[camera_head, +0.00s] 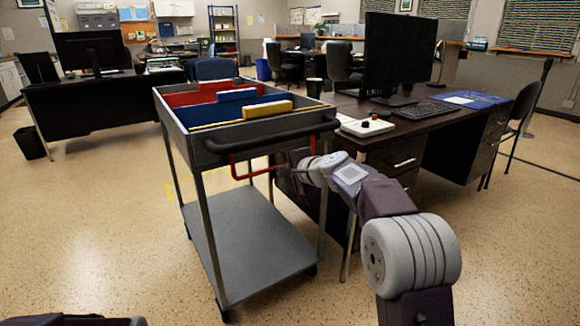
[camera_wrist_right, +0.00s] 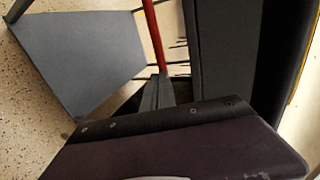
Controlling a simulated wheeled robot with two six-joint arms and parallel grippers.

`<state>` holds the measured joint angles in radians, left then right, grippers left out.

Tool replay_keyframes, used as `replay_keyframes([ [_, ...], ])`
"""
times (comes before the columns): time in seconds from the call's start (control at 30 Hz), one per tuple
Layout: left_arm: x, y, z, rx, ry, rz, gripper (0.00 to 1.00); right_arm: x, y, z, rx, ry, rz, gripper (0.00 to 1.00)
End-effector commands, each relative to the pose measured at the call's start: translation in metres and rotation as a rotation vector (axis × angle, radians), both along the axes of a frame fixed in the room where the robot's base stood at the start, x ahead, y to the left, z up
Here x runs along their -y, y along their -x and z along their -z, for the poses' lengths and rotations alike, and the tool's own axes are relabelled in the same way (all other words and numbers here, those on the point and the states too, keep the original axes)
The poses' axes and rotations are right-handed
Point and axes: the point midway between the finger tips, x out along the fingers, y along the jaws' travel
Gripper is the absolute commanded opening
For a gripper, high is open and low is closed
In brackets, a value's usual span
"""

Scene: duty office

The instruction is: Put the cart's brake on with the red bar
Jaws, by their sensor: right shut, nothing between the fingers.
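The grey cart (camera_head: 162,100) stands left of the desk, with a dark push handle (camera_head: 270,135) on its near end. The red bar (camera_head: 236,175) hangs below that handle as a bent loop. My right gripper (camera_head: 282,172) is at the lower right part of the bar, fingers shut with nothing between them. In the right wrist view the red bar (camera_wrist_right: 153,35) runs down to the tips of the shut fingers (camera_wrist_right: 160,82). Whether they touch it I cannot tell. My left gripper is not in view.
The cart's top tray holds red, blue and yellow folders (camera_head: 240,112); its lower shelf (camera_head: 245,245) is bare. The dark desk (camera_head: 440,122) with a monitor (camera_head: 395,50) stands close on the right. Open floor (camera_head: 90,220) lies to the left.

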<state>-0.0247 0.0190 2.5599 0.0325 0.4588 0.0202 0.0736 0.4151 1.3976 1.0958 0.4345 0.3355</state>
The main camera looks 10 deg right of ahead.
Motion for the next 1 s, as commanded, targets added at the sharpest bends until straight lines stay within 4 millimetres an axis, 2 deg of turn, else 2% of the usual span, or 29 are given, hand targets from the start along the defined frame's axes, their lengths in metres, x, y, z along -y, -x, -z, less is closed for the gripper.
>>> replay_keyframes([
  [0.83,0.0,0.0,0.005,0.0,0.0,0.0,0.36,-0.002,-0.004,0.004,-0.002,-0.001,-0.001,0.0],
  [1.0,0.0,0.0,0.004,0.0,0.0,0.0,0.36,0.003,0.01,-0.004,-0.001,-0.002,0.001,0.0],
])
